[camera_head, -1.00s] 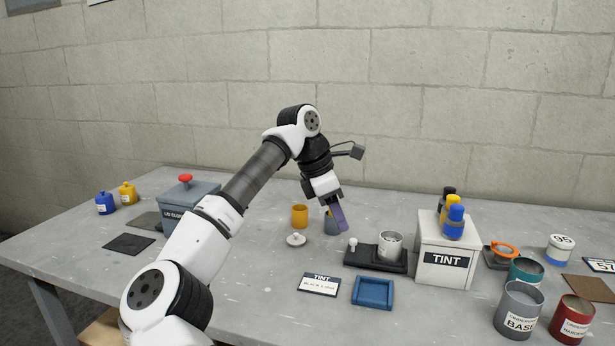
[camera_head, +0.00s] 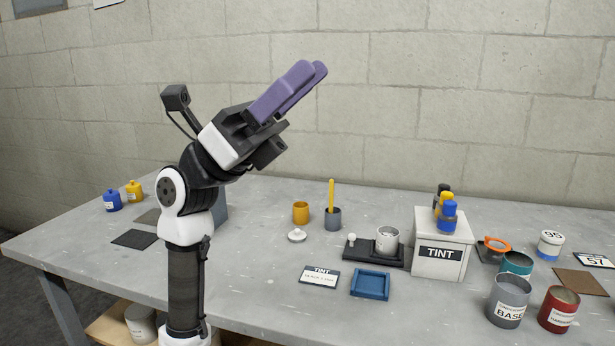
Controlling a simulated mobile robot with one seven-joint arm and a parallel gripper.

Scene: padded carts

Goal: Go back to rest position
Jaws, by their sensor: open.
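My gripper (camera_head: 306,76) is raised high above the left part of the table, in front of the block wall. Its purple fingers point up and to the right. It is open, and nothing shows between the fingers, which overlap from this angle. My arm stands nearly upright at the left and hides most of a grey box behind it.
The grey table (camera_head: 260,285) holds a yellow cup (camera_head: 300,213), a grey cup (camera_head: 333,220) with a yellow stick (camera_head: 331,194), a blue tray (camera_head: 371,284), a white TINT box (camera_head: 441,256) and several cans at right. The air around my gripper is clear.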

